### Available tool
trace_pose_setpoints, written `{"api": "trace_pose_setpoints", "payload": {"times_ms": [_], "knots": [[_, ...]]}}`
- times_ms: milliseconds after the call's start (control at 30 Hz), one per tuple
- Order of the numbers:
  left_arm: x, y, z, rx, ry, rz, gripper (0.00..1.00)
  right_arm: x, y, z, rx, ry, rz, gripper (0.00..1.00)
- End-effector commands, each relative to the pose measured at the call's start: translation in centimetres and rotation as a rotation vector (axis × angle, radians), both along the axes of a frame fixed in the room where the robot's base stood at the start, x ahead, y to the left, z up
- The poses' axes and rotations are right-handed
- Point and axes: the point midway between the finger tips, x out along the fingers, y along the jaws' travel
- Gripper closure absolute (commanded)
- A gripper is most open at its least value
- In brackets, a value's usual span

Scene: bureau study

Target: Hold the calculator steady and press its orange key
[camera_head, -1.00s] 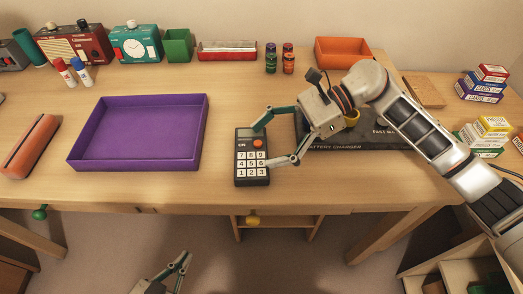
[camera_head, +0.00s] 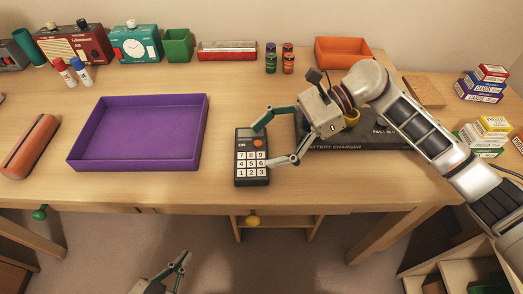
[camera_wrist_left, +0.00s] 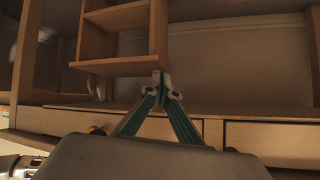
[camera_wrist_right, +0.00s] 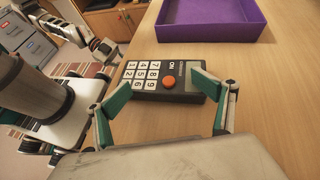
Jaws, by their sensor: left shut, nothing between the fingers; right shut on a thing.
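The dark calculator (camera_head: 252,178) lies flat on the desk, right of the purple tray, with white number keys. Its round orange key (camera_head: 258,143) is near the top end and unobstructed; it also shows in the right wrist view (camera_wrist_right: 169,82). My right gripper (camera_head: 262,146) is shut on the calculator, one finger at its top end and one along its right side. In the right wrist view its fingers are on either side of the calculator (camera_wrist_right: 140,80). My left gripper (camera_head: 186,256) is shut and empty, low in front of the desk, below its top; its closed fingertips show in the left wrist view (camera_wrist_left: 161,78).
The purple tray (camera_head: 75,158) stands left of the calculator. A black battery charger (camera_head: 345,142) lies under my right arm. A red-brown case (camera_head: 30,145) is at the far left. The desk's front edge and drawer knobs lie between my left gripper and the desktop.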

Motion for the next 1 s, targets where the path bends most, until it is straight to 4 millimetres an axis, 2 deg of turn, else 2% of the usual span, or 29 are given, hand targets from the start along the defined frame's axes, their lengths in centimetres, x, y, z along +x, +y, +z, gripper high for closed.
{"api": "trace_pose_setpoints", "payload": {"times_ms": [33, 333, 467, 567, 767, 967, 1000], "knots": [[-0.4, 0.0, -0.6, 0.0, 0.012, 0.0, 1.0, -0.5, -0.5, -2.8, -0.033, 0.039, -0.005, 0.34], [-0.6, 0.0, -1.0, -0.002, 0.019, 0.001, 1.0, -0.5, -0.5, -2.8, -0.033, 0.04, -0.006, 0.34], [0.0, -1.3, -0.5, -0.052, 0.018, 0.001, 1.0, -0.5, -0.5, -2.8, -0.033, 0.04, -0.006, 0.34], [1.1, -3.7, 0.4, -0.151, 0.022, 0.002, 1.0, -0.5, -0.5, -2.8, -0.033, 0.04, -0.006, 0.35], [3.1, -11.4, 3.6, -0.451, 0.073, -0.024, 1.0, -0.5, -0.5, -2.8, -0.033, 0.039, -0.005, 0.35], [3.4, -19.3, 8.0, -0.749, 0.178, -0.087, 1.0, -0.5, -0.5, -2.8, -0.033, 0.039, -0.005, 0.35], [3.3, -20.6, 9.2, -0.809, 0.196, -0.1, 1.0, -0.5, -0.5, -2.8, -0.033, 0.039, -0.005, 0.35]]}}
